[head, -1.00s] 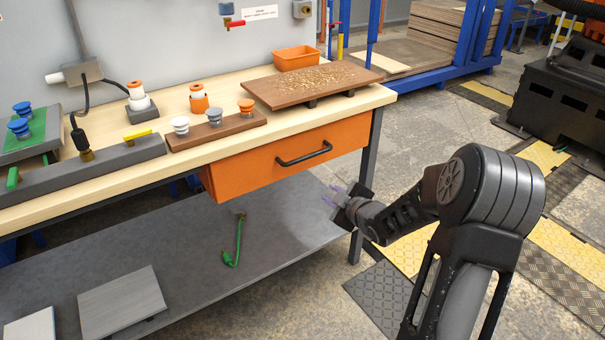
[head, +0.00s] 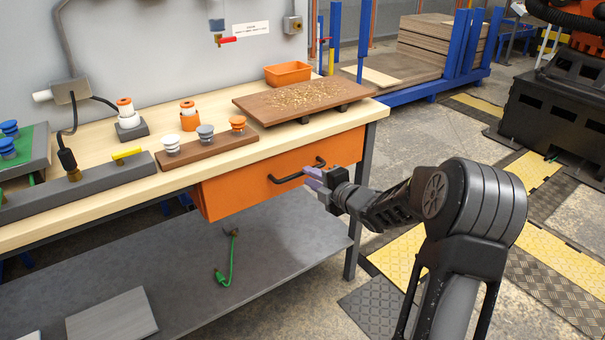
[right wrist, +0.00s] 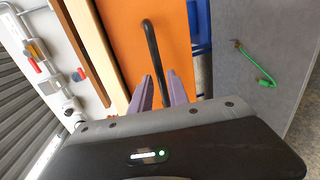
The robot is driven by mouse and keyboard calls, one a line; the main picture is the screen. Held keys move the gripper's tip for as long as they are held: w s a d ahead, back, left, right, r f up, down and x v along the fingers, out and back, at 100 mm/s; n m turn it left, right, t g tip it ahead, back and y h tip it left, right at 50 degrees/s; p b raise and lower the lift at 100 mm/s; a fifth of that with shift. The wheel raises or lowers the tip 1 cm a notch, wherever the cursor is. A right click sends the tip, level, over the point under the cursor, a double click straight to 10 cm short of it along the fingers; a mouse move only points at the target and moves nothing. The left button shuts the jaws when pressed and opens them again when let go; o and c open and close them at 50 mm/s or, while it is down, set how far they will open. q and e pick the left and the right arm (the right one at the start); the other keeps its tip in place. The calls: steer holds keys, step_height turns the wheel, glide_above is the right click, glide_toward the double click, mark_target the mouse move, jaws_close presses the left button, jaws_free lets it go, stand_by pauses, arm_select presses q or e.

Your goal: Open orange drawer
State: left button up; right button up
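The orange drawer (head: 240,190) hangs under the workbench top and looks closed. Its black bar handle (head: 285,179) runs across the front, and it also shows upright in the right wrist view (right wrist: 152,45). My right gripper (head: 310,179) is at the drawer front, with its purple fingertips over the handle's middle and right part. In the right wrist view, the two fingers (right wrist: 161,88) are apart, with the handle's bar in the gap between them. I cannot tell whether they touch it. My left gripper is not in view.
The wooden bench top (head: 225,165) carries a brown board (head: 265,105) with loose chips, an orange bin (head: 288,74) and several insulator-like parts. A grey lower shelf (head: 270,260) holds a green hooked piece (head: 231,260). A bench leg (head: 357,220) stands near my right forearm.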

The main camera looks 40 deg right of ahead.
steer(key=shift+x, duration=2.25)
steer(key=shift+c, duration=0.3)
jaws_close()
